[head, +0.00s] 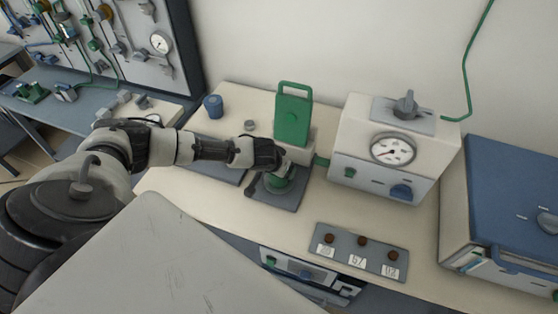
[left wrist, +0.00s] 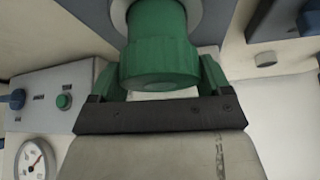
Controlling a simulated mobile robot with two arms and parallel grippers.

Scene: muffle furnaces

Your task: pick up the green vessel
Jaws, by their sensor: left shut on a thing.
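The green vessel (head: 281,184) stands on a dark grey plate (head: 287,203) on the cream bench, and my gripper covers part of it in the head view. In the left wrist view the vessel (left wrist: 160,48) shows as a green round body between the two fingers, with a pale ring behind it. My left gripper (head: 277,172) reaches in from the left and is shut on the vessel. Its fingers (left wrist: 160,80) lie at either side of the vessel in the left wrist view. I cannot tell whether the vessel is clear of the plate. My right gripper is not in view.
A green panel with a handle (head: 293,117) rises just behind the vessel. A cream box with a gauge (head: 388,140) stands to the right, and a blue-topped furnace (head: 510,200) beyond it. A grey strip with knobs (head: 358,251) lies in front. A blue cup (head: 213,106) stands behind my arm.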

